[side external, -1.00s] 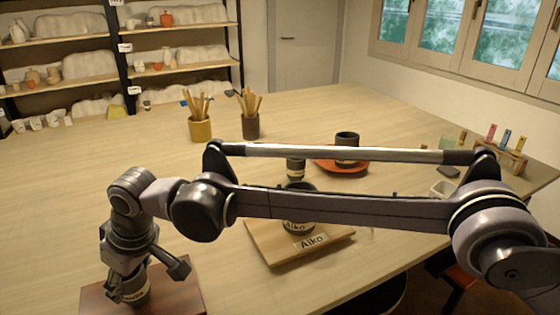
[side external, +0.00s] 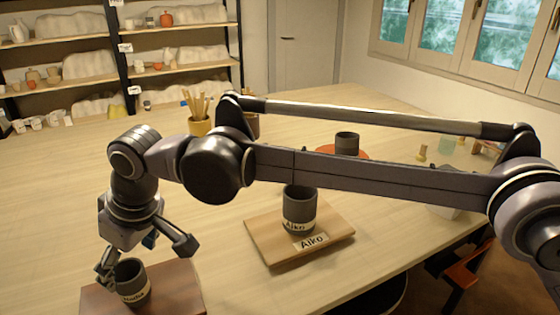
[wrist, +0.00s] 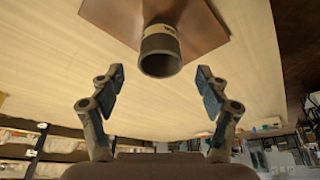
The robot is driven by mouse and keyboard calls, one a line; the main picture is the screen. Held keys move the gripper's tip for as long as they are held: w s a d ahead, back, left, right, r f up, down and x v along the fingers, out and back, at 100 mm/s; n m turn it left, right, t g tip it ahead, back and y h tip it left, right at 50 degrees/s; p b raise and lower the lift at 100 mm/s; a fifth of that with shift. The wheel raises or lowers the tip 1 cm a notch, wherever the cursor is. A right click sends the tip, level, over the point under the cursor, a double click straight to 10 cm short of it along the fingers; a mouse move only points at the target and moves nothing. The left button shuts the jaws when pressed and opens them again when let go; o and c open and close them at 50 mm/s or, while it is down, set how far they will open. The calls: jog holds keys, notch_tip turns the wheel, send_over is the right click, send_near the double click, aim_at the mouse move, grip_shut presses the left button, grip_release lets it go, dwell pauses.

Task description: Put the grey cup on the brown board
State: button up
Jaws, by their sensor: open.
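The grey cup (side external: 131,284) stands upright on the brown board (side external: 182,294) at the lower left of the side view. It has a pale name label, too small to read surely. In the wrist view the cup (wrist: 160,52) shows its open mouth, with the brown board (wrist: 208,32) behind it. My gripper (side external: 146,252) is above the cup, its fingers spread wide. In the wrist view the gripper (wrist: 160,84) is open and empty, with clear gaps between the cup and both fingers.
Another dark cup (side external: 299,212) stands on a tan board (side external: 268,250) with an "Aiko" tag. A third dark cup (side external: 347,144) is on an orange plate (side external: 325,151), partly hidden by my arm. Left table is clear.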

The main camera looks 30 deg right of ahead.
jog(key=v, duration=0.5)
jog(key=w+d+r+m+t, duration=0.1)
jog(key=d+r+m, duration=0.1)
jog(key=d, duration=1.2)
jog(key=w+d+r+m+t, duration=0.1)
jog(key=d+m, duration=0.1)
jog(key=d, duration=1.3)
jog(key=s+d+f+m+h, duration=0.1)
jog(key=s+d+f, duration=0.3)
jog(key=d, duration=0.3)
jog(key=s+d+f+m+t+h, duration=0.1)
jog(key=s+d+f+m, duration=0.1)
jog(key=s+d+f, duration=0.2)
jog(key=s+d+f+m+t+h, duration=0.1)
jog(key=s+d+f+m, duration=0.1)
jog(key=s+d+f, duration=0.2)
jog(key=s+d, duration=0.3)
jog(key=d, duration=0.4)
jog(key=shift+s+d, duration=0.2)
jog(key=shift+s, duration=0.1)
jog(key=shift+f, duration=0.1)
